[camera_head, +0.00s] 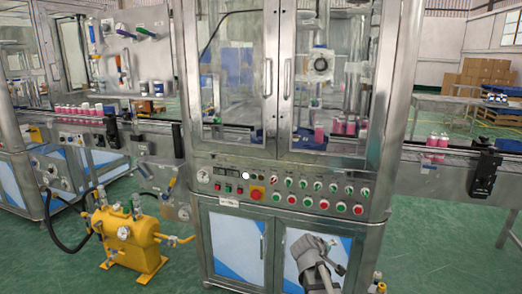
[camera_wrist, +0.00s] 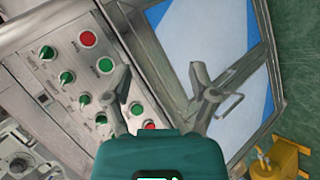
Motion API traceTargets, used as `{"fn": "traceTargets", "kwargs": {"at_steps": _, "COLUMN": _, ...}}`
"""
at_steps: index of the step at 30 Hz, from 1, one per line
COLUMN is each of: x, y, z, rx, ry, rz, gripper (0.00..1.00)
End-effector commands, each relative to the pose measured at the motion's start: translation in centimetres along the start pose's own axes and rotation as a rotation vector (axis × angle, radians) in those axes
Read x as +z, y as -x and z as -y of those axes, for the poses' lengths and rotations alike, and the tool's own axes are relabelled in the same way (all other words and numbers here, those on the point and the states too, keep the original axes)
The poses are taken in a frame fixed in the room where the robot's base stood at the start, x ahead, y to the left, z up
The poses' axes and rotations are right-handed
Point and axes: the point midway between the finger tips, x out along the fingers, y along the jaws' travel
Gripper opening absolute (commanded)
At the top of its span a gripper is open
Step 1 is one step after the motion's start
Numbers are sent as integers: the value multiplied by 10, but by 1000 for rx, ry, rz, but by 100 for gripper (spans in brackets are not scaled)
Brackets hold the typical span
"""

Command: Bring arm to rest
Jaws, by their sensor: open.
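My gripper (camera_wrist: 159,68) shows in the wrist view with its two fingers spread apart and nothing between them. Behind the fingers are the machine's sloped control panel (camera_wrist: 77,18) on the left and its blue-and-white cabinet door (camera_wrist: 204,32) on the right. The gap between fingers and machine is hard to judge. In the head view, part of my grey arm is low in front of the right cabinet door. The fingers cannot be made out there. The control panel (camera_head: 218,187) has red and green buttons and green knobs.
A yellow tank (camera_head: 125,240) with gauges and a black hose stands on the green floor at left; yellow equipment (camera_wrist: 278,163) shows in the wrist view. The glass-doored machine (camera_head: 280,80) fills the middle. A conveyor (camera_head: 462,166) carries pink-bodied cans (camera_head: 437,141) at right.

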Motion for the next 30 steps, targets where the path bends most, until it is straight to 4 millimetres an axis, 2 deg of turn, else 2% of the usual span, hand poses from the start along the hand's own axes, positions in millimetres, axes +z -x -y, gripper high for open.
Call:
{"fn": "traceTargets", "kwargs": {"at_steps": 1, "x": 17, "y": 4, "z": 12, "rx": -59, "ry": -55, "rz": 32, "gripper": 74}}
{"fn": "traceTargets", "kwargs": {"at_steps": 6, "x": 58, "y": 19, "z": 53, "rx": -279, "ry": -238, "rz": 151, "gripper": 74}}
{"fn": "traceTargets", "kwargs": {"at_steps": 12, "x": 91, "y": 46, "z": 97, "rx": -516, "ry": -399, "rz": 282, "gripper": 74}}
{"fn": "traceTargets", "kwargs": {"at_steps": 18, "x": 108, "y": 71, "z": 123, "rx": -672, "ry": -483, "rz": 367, "gripper": 74}}
{"fn": "traceTargets", "kwargs": {"at_steps": 27, "x": 123, "y": 105, "z": 149, "rx": -847, "ry": -556, "rz": 463, "gripper": 74}}
{"fn": "traceTargets", "kwargs": {"at_steps": 30, "x": 120, "y": 111, "z": 139, "rx": -847, "ry": -555, "rz": 463, "gripper": 74}}
